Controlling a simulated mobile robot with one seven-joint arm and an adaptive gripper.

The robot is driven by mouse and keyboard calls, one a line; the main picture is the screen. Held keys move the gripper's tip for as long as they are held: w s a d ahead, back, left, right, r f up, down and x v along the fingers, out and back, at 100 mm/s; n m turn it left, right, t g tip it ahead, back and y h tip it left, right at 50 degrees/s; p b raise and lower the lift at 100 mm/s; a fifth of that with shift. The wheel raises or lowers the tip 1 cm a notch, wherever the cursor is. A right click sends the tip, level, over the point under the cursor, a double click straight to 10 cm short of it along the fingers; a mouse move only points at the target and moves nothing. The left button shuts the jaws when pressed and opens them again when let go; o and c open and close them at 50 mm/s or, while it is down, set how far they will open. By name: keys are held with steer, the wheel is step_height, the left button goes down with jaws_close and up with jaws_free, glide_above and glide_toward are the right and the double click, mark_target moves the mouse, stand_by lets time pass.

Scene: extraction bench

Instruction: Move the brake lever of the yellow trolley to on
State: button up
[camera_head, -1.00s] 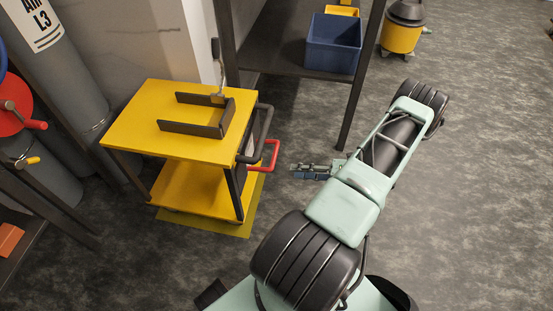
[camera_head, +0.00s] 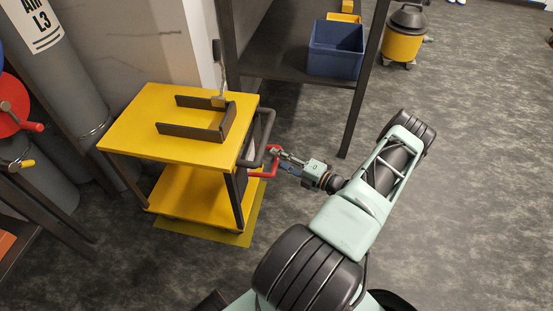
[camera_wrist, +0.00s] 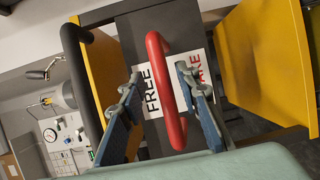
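The yellow trolley (camera_head: 135,128) stands left of centre in the head view, and its yellow shelves show in the wrist view (camera_wrist: 258,65). Its red brake lever (camera_head: 262,174) is a bent bar on the right end, below the black push handle (camera_head: 266,128). In the wrist view the red lever (camera_wrist: 168,95) crosses a white label (camera_wrist: 150,95) reading FREE on the left; the right word is partly hidden, ending in "AKE". My gripper (camera_head: 276,160) is at the lever. In the wrist view its blue-padded fingers (camera_wrist: 160,78) are open, one on each side of the lever, with visible gaps.
The black push handle also shows close to my left finger in the wrist view (camera_wrist: 84,85). A dark shelf with a blue bin (camera_head: 335,48) stands behind. Gas cylinders and a red reel (camera_head: 12,108) are at the left.

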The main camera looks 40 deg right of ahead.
steer(key=shift+w+a, duration=0.15)
steer(key=shift+w, duration=0.2)
steer(key=shift+c, duration=0.4)
jaws_close()
